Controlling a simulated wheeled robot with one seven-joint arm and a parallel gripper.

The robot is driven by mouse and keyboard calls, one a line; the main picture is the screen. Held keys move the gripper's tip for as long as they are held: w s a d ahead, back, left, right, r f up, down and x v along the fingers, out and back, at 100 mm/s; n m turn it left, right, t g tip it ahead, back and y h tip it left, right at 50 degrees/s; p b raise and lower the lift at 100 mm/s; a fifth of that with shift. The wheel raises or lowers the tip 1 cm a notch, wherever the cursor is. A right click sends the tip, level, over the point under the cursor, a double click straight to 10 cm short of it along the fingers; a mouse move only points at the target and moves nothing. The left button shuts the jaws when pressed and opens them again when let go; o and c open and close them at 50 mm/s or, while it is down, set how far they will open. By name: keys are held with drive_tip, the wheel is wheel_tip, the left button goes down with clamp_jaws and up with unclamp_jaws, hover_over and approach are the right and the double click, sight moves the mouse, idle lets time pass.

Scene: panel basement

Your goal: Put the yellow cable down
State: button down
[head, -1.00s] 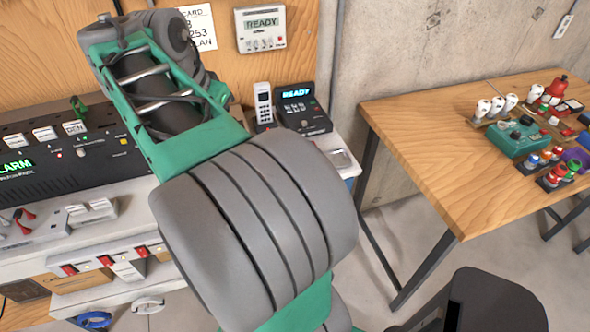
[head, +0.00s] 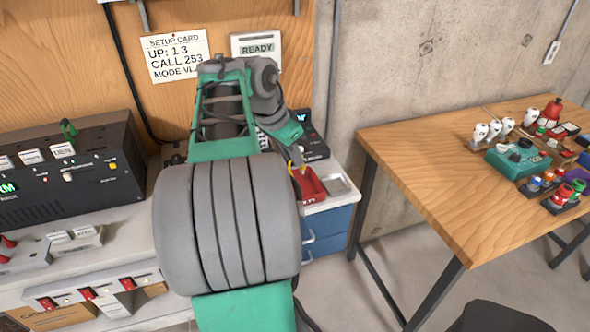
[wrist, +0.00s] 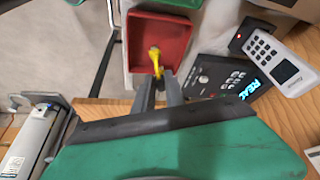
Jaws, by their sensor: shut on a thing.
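The yellow cable (wrist: 155,60) shows in the wrist view between my gripper's fingertips, with its end over a red tray. A small yellow piece of it also shows in the head view (head: 296,168), above the red tray (head: 309,186). My gripper (wrist: 158,80) is shut on the cable. In the wrist view the red tray (wrist: 178,27) lies just beyond the fingertips. Whether the cable touches the tray floor cannot be told. In the head view my arm hides most of the gripper.
The red tray sits on a blue drawer unit (head: 328,232) beside a grey tray (head: 338,184). A black device with a lit display (wrist: 225,78) and a white handset (wrist: 272,57) stand close by. A wooden table (head: 420,165) with several coloured parts is at right.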

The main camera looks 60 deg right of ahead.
drive_tip(key=x, duration=0.3)
drive_tip(key=shift+a+f, duration=0.1)
drive_tip(key=shift+a, duration=0.15)
drive_tip(key=shift+w+f, duration=0.1)
drive_tip(key=shift+f, duration=0.3)
drive_tip(key=shift+f, duration=0.1)
drive_tip(key=shift+f+b, duration=0.55)
drive_tip(key=c, duration=1.4)
unclamp_jaws()
drive_tip(key=d+p+v, duration=0.1)
drive_tip(key=p+v, duration=0.3)
drive_tip(key=v, duration=0.8)
drive_tip(key=w+a+f+n+t, duration=0.2)
drive_tip(key=w+a+n+t, duration=0.1)
drive_tip(key=w+a+n, duration=0.8)
drive_tip(key=a+f+n+y, duration=0.1)
drive_tip(key=a+f+n, duration=0.2)
drive_tip(key=a, duration=0.6)
drive_tip(key=a+f+n+t+y, duration=0.1)
drive_tip(key=a+f+n, duration=0.2)
drive_tip(key=a, duration=0.7)
drive_tip(key=a+f+n+t+y, duration=0.1)
drive_tip(key=a+f+n, duration=0.3)
drive_tip(key=a, duration=0.6)
drive_tip(key=shift+s+f+n+y, duration=0.15)
drive_tip(key=shift+n+y, duration=0.45)
drive_tip(key=shift+n, duration=0.4)
